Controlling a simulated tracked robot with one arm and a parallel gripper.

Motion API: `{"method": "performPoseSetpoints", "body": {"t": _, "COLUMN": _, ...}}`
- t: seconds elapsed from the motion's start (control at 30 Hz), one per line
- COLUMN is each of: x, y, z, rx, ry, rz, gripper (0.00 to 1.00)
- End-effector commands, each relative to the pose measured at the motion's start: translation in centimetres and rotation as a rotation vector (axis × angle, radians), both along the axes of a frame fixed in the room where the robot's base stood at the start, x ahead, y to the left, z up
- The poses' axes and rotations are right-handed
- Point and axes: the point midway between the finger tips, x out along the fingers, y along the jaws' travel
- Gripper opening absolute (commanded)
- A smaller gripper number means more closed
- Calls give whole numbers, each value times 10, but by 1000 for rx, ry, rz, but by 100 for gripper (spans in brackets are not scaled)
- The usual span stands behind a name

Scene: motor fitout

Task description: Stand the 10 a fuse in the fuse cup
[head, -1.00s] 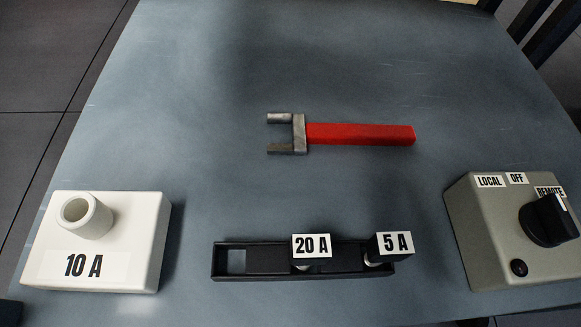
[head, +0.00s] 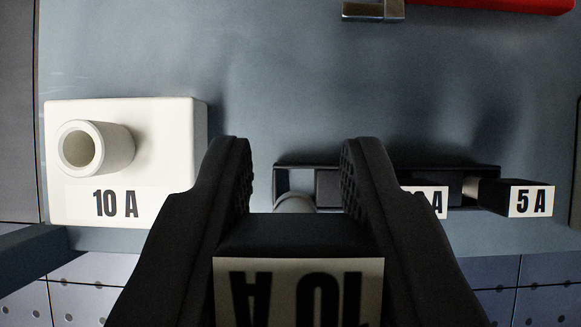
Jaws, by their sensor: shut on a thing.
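My gripper (head: 298,165) is in the lower middle of the head view, its two dark fingers shut on the 10 A fuse (head: 300,236). The fuse has a dark head, a label that reads upside down, and a pale rounded end partly showing between the fingers. The fuse cup (head: 118,148) is a pale round tube on a white block labelled 10 A, to the left of my gripper. Its opening is empty. The held fuse is apart from the cup.
A black fuse rack (head: 297,170) lies beyond my gripper, with an open slot at its left. It holds the 20 A fuse (head: 432,198), partly hidden by my right finger, and the 5 A fuse (head: 530,198). A red-handled fork tool (head: 500,5) lies at the top right.

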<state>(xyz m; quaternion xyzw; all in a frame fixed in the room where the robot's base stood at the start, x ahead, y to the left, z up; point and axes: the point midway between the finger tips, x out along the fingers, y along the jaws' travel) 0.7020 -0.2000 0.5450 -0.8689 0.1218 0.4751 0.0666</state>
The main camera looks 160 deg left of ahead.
Motion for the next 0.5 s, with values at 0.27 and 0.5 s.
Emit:
{"method": "performPoseSetpoints", "body": {"t": 0.27, "x": -2, "y": -1, "z": 1, "rx": -3, "ry": 1, "rz": -4, "gripper": 3}}
{"method": "performPoseSetpoints", "body": {"t": 0.5, "x": -2, "y": 0, "z": -20, "rx": -2, "ry": 3, "rz": -4, "gripper": 3}}
